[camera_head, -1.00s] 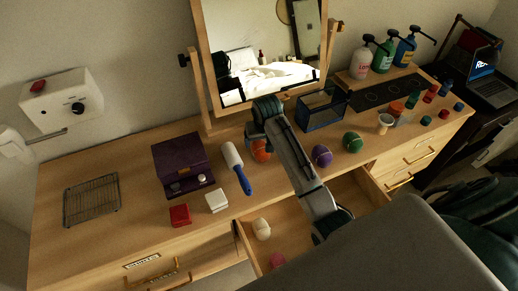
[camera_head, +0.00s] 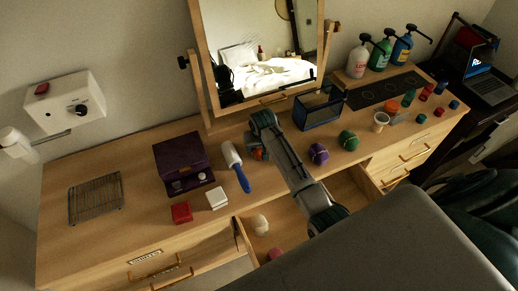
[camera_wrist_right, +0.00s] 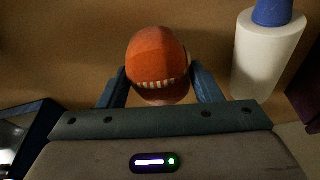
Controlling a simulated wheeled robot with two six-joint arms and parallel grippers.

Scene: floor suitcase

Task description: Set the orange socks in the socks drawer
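The rolled orange socks (camera_head: 257,154) are on the dresser top, right of the lint roller and partly hidden by my right gripper (camera_head: 256,143). In the right wrist view the orange socks (camera_wrist_right: 157,60) show a striped band and sit between the tips of the right gripper (camera_wrist_right: 160,84). Its fingers stand on both sides of them, apart, with slim gaps. An open drawer (camera_head: 285,221) in front holds rolled white socks (camera_head: 260,224) and pink socks (camera_head: 274,254). My right forearm covers part of it. My left gripper is not in view.
A white lint roller with blue handle (camera_head: 236,167) lies close to the socks. Purple socks (camera_head: 318,153), green socks (camera_head: 348,140) and a blue wire basket (camera_head: 318,108) are to the right. A purple box (camera_head: 182,160) and mirror stand (camera_head: 203,98) are nearby.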

